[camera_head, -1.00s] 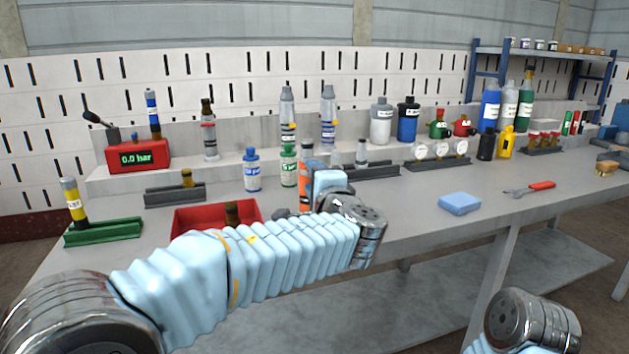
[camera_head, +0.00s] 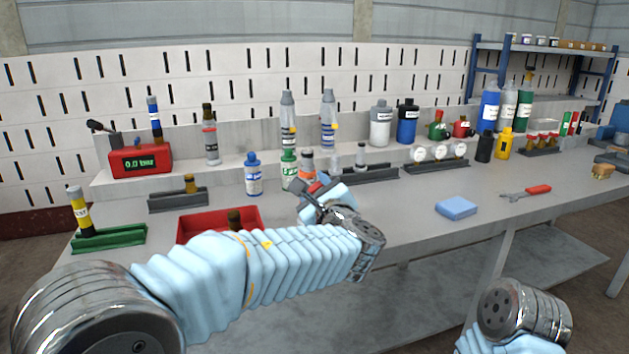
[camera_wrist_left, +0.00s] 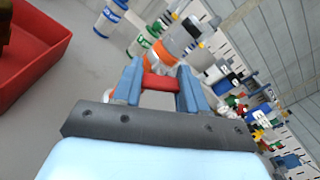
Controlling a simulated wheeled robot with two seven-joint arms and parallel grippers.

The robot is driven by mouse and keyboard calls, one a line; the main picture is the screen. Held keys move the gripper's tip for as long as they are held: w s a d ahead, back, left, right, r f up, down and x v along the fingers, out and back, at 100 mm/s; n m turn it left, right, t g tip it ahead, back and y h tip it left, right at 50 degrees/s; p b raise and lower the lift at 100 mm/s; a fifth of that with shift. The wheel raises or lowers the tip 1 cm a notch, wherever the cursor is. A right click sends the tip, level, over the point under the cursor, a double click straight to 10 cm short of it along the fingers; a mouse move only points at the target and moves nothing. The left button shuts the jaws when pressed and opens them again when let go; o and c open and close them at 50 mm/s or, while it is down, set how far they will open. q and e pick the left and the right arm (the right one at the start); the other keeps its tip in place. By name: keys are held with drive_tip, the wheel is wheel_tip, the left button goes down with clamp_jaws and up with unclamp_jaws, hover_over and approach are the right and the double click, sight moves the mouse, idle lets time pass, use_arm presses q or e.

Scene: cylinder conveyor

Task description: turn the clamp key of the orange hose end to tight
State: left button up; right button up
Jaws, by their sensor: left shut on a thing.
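The orange hose end (camera_head: 307,161) stands upright behind my left gripper, its lower part hidden by the gripper in the head view. In the left wrist view its orange band (camera_wrist_left: 158,50) and grey body show just beyond the fingers. A red clamp key (camera_wrist_left: 159,82) lies crosswise between the two blue fingers. My left gripper (camera_head: 317,187) is shut on this key, and it also shows in the left wrist view (camera_wrist_left: 158,86). I cannot read a tight mark. My right gripper is out of view.
Blue-capped (camera_head: 253,176) and green-capped (camera_head: 289,172) bottles stand close left of the hose end. A grey rack (camera_head: 370,175) is to its right. A blue sponge (camera_head: 457,208) and a wrench (camera_head: 527,191) lie farther right.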

use_arm(q)
drive_tip(key=shift+r+m+p, duration=0.15)
drive_tip(key=shift+m+p, duration=0.45)
drive_tip(key=shift+m, duration=0.4)
drive_tip(key=m+p, duration=0.3)
drive_tip(key=shift+m, duration=0.7)
drive_tip(key=shift+f, duration=0.25)
drive_tip(key=o, duration=1.1)
drive_tip(key=shift+c, duration=0.2)
drive_tip(key=b+v, duration=0.1)
drive_tip(key=v, duration=1.2)
drive_tip(key=shift+s+b, duration=0.3)
drive_tip(key=shift+s, duration=0.1)
